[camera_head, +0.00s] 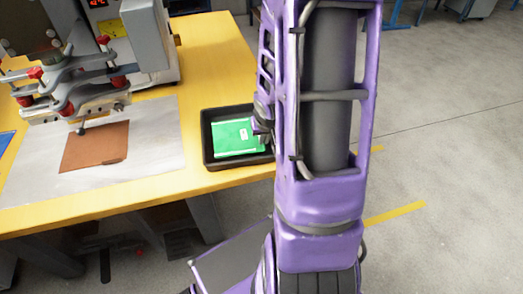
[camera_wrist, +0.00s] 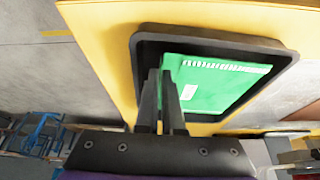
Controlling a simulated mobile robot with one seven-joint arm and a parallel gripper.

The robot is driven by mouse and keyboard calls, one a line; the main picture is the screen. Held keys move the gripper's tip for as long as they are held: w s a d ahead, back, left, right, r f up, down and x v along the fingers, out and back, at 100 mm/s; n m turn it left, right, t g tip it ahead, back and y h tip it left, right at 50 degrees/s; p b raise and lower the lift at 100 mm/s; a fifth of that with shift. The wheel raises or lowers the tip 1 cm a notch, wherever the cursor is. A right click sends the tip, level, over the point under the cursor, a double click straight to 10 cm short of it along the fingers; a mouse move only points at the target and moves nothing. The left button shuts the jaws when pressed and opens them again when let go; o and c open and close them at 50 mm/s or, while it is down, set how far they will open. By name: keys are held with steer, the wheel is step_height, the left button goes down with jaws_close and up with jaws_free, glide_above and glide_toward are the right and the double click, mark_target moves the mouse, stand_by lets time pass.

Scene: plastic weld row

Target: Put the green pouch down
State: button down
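The green pouch (camera_head: 238,137) is flat, with a small white label. It lies within the outline of the black tray (camera_head: 212,163) near the table's right edge. In the wrist view the pouch (camera_wrist: 220,84) also shows over the tray (camera_wrist: 215,38), with a row of white marks along its far edge. My gripper (camera_wrist: 161,75) has its fingers close together, with the pouch's near edge between the tips. In the head view my gripper (camera_head: 262,131) is at the pouch's right end, partly hidden by my arm. I cannot tell whether the pouch touches the tray floor.
The tray stands on a yellow table (camera_head: 215,60). A grey machine (camera_head: 85,60) with red knobs is at the back left. A brown sheet (camera_head: 96,146) lies on a pale mat (camera_head: 150,160) left of the tray. Open floor lies to the right.

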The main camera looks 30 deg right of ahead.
mark_target(264, 147)
steer(key=shift+f+b, duration=0.95)
steer(key=shift+f, duration=0.95)
steer(key=shift+f, duration=0.2)
steer(key=c, duration=1)
jaws_free()
steer(key=shift+c, duration=0.2)
steer(key=shift+r, duration=0.3)
steer(key=p+v, duration=0.7)
steer(key=v, duration=0.5)
steer(key=shift+f, duration=0.1)
